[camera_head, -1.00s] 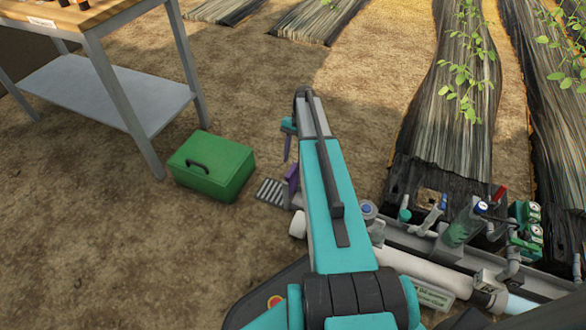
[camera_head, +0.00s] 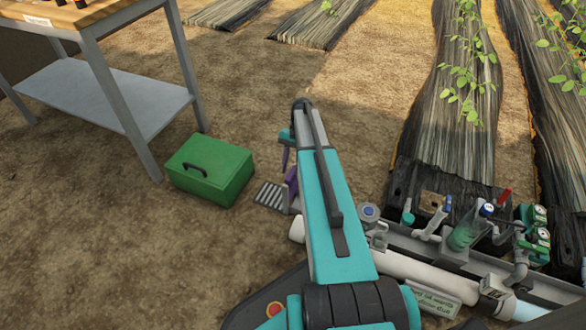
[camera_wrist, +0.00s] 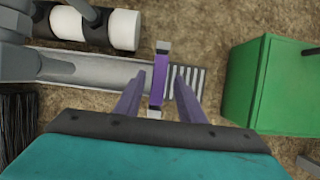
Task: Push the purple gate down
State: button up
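The purple gate (camera_wrist: 157,84) is a narrow upright plate with a grey cap, at the end of a grey channel (camera_wrist: 95,70) beside a slotted grate (camera_wrist: 189,85). In the head view the purple gate (camera_head: 291,182) shows left of my arm, partly hidden by it. My gripper (camera_wrist: 157,76) has two purple fingers, one on each side of the gate, with gaps visible between fingers and plate. In the head view one finger of my gripper (camera_head: 285,159) shows just above the gate. Whether a finger touches the gate is unclear.
A green box (camera_head: 210,168) stands on the soil left of the grate. A metal table (camera_head: 105,95) is at the upper left. White pipe (camera_head: 405,272), valves and gauges (camera_head: 540,236) lie to the right of my arm. Bare soil is free at the lower left.

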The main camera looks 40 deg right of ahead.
aim_at(291, 184)
grip_shut()
jog(key=shift+w+f, duration=0.1)
notch_tip(291, 184, down, 2)
jog(key=shift+p, duration=0.9)
jog(key=shift+a+f+p, duration=0.1)
jog(key=shift+f+p, duration=0.7)
jog(key=shift+f, duration=1.05)
jog(key=shift+c, duration=0.2)
grip_release()
jog(key=shift+f, duration=0.15)
jog(key=shift+o, duration=0.2)
